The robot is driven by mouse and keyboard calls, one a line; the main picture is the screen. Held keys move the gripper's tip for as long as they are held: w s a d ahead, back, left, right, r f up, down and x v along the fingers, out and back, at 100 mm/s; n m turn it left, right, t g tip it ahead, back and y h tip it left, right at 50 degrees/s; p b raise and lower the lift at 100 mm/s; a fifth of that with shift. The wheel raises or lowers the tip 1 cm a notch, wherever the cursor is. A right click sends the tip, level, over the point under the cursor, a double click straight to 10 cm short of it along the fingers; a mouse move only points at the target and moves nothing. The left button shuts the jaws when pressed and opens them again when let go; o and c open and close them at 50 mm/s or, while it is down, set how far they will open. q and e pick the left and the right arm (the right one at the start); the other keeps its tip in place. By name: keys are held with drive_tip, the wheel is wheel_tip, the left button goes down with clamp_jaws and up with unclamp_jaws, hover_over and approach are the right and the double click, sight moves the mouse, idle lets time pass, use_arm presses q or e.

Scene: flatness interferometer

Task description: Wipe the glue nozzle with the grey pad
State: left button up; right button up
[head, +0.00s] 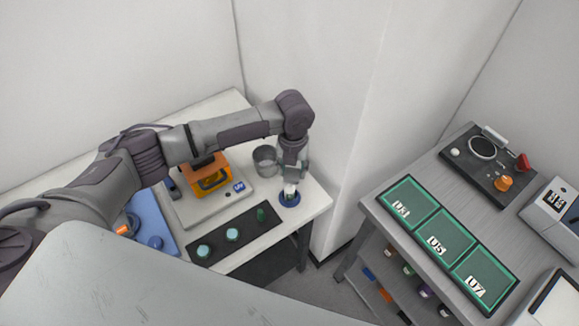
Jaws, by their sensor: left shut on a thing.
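My left gripper (291,178) points down at the right end of the white table. It is shut on a small pale object (290,188), mostly hidden between the fingers; I cannot tell whether this is the glue nozzle's bottle or something else. Directly below is a round dark blue holder (289,201); I cannot tell whether the held object touches it. I cannot make out the grey pad for certain. My right gripper is not in view.
Left of the gripper are a metal cup (265,160), an orange device on a pale base (211,180), a dark mat (219,243) with small green pieces, and a blue tray (150,218).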

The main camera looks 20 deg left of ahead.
use_arm(q)
drive_tip(key=shift+a, duration=0.1)
drive_tip(key=shift+a, duration=0.6)
drive_tip(key=shift+r, duration=2.45)
